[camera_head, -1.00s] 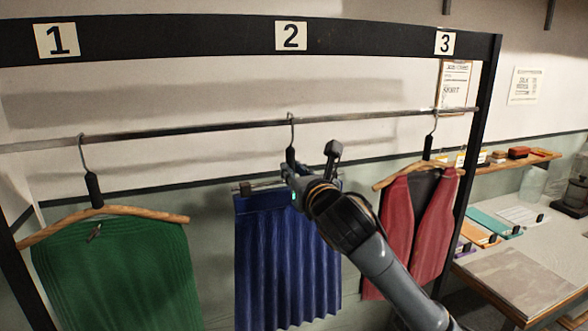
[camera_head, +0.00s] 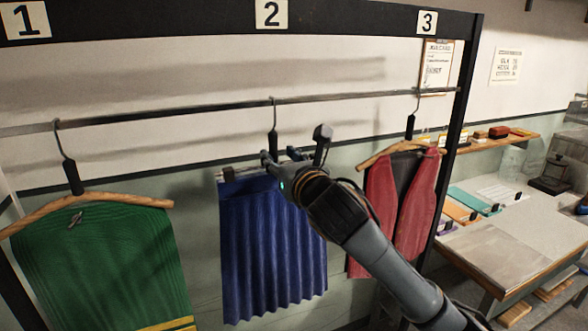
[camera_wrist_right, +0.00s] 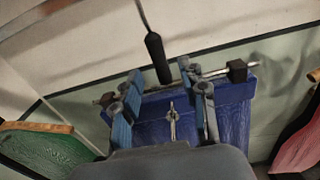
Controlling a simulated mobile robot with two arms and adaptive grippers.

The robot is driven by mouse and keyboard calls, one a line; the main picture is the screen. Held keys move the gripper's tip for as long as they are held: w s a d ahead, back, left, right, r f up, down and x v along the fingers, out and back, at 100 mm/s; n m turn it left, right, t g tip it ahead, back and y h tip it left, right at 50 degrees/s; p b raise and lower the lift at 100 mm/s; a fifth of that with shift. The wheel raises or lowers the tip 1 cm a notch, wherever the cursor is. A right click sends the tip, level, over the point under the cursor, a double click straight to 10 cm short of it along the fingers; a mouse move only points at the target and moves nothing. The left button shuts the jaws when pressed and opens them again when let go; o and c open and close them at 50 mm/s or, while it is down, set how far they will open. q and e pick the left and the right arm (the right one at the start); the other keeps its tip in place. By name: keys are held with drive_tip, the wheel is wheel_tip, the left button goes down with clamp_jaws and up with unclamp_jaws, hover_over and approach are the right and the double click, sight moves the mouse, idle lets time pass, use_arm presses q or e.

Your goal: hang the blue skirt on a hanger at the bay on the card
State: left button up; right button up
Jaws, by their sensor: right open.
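The blue skirt (camera_head: 270,245) hangs by its waist from a clip hanger (camera_head: 273,117) on the rail under sign 2 (camera_head: 271,14). The hanger's black neck (camera_wrist_right: 157,58) and clip bar (camera_wrist_right: 238,70) show in the right wrist view, with the skirt's waistband (camera_wrist_right: 236,92) below. My right gripper (camera_head: 292,158) is at the hanger, just above the skirt's top. Its fingers are apart on either side of the neck in the right wrist view (camera_wrist_right: 160,78). The card (camera_head: 437,66) is on the wall beyond sign 3; its bay is unreadable. My left gripper is out of view.
A green garment (camera_head: 105,265) hangs on a wooden hanger (camera_head: 95,200) under sign 1 (camera_head: 25,20). A red garment (camera_head: 405,205) hangs under sign 3 (camera_head: 427,22). The rack's post (camera_head: 456,130) stands right of it. A worktable (camera_head: 495,255) is at the right.

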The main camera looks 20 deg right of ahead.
drive_tip(key=s, duration=1)
drive_tip(key=s+f+m+g, duration=0.4)
drive_tip(key=f+m, duration=0.5)
drive_tip(key=f, duration=0.4)
drive_tip(key=s+f+m+g, duration=0.3)
drive_tip(key=f+m, duration=0.6)
drive_tip(key=f, duration=0.4)
drive_tip(key=s+f+m+g, duration=0.8)
drive_tip(key=s+f+m, duration=0.9)
drive_tip(key=s+f, duration=0.3)
wheel_tip(320, 180, down, 23)
drive_tip(key=s, duration=0.2)
drive_tip(key=s+d+f+g, duration=0.1)
drive_tip(key=s+f, duration=0.7)
drive_tip(key=s+d+f+n+g, duration=0.1)
drive_tip(key=s+d+f, duration=0.1)
drive_tip(key=s+f, duration=0.7)
drive_tip(key=shift+d+h, duration=0.25)
drive_tip(key=shift+h, duration=0.05)
